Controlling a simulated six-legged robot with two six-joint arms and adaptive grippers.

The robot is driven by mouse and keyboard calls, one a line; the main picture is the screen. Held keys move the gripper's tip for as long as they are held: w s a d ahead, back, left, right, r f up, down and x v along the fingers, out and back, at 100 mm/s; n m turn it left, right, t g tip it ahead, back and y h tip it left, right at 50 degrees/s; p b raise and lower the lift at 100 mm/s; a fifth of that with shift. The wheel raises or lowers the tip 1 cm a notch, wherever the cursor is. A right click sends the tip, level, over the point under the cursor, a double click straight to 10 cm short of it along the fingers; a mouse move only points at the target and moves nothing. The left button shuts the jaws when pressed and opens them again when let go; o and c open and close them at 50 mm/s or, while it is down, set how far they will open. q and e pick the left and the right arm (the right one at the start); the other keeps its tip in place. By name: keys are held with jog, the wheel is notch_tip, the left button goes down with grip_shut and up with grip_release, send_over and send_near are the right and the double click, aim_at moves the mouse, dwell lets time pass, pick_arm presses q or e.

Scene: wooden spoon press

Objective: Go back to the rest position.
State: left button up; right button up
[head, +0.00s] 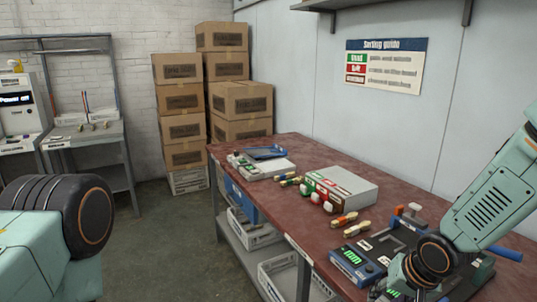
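My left arm shows only as a pale green link and a black joint with an orange ring at the lower left; its gripper is outside the picture. My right arm comes in from the right edge and bends at a black joint over the near end of the red-brown workbench (305,235). No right gripper fingers can be made out; the arm runs down out of the picture. On the bench stand a dark device with a blue front (357,267) and a grey-white box (345,187). Small spoon-like wooden pieces (357,228) lie between them.
A white tray (265,169) lies at the bench's far end. Bins (253,232) stand on the shelf below. Stacked cartons (240,100) stand behind. A sorting sign (386,66) hangs on the wall. A grey side table (85,133) stands at left, with open floor (165,235) between.

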jog(key=s+f+n+g+b, duration=0.1)
jog(key=s+f, duration=0.6)
jog(key=s, duration=0.3)
jog(key=s+a+f+n+g+h+b, duration=0.1)
jog(key=s+f+g+b, duration=0.1)
jog(key=s+f, duration=0.6)
jog(key=s+a+f+n+g+b, duration=0.1)
jog(key=s+f, duration=0.6)
jog(key=s, duration=0.6)
jog(key=shift+s+f, duration=0.3)
jog(key=shift+s, duration=0.05)
jog(key=shift+s, duration=0.1)
